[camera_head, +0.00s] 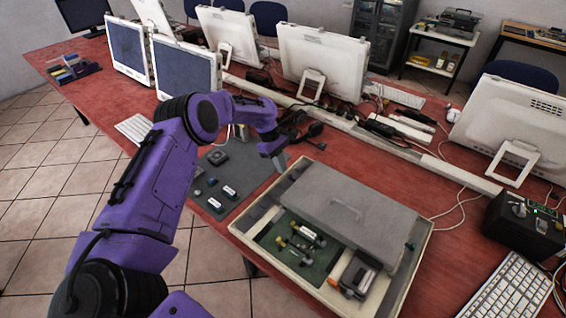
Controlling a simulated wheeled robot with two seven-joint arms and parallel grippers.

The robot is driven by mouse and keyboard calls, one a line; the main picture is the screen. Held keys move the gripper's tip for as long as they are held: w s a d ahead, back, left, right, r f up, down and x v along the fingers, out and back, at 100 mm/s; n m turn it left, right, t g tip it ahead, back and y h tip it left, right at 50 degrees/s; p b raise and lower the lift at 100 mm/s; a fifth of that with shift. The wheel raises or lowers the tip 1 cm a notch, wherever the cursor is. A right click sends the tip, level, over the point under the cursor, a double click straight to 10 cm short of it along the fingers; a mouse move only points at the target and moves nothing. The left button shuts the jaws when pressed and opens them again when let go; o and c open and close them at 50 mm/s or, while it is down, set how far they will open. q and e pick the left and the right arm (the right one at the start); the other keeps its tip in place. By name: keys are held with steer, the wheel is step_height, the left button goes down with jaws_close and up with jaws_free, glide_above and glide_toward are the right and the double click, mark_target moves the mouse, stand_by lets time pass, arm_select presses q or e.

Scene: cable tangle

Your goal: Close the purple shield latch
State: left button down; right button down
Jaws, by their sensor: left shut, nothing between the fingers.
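My purple left arm comes in from the left. My left gripper (281,163) is shut and empty, pointing down near the far left corner of a shallow cream box (405,285). A grey lid (350,200) with a small handle covers much of the box. Its uncovered front shows a dark green floor (287,259) with small yellow, black and white parts, and a dark block with orange bits (357,275). I cannot make out a purple shield latch; my arm hides part of the table. My right gripper is not in view.
A dark grey mat (252,172) with small modules lies left of the box. Monitors (330,57) and loose cables stand behind. A black box (523,228) and keyboard (510,288) are at the right. Red table shows between box and keyboard.

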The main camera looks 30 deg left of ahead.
arm_select(q)
steer(key=shift+s+d+r, duration=0.15)
steer(key=shift+d, duration=0.4)
steer(key=shift+a, duration=0.1)
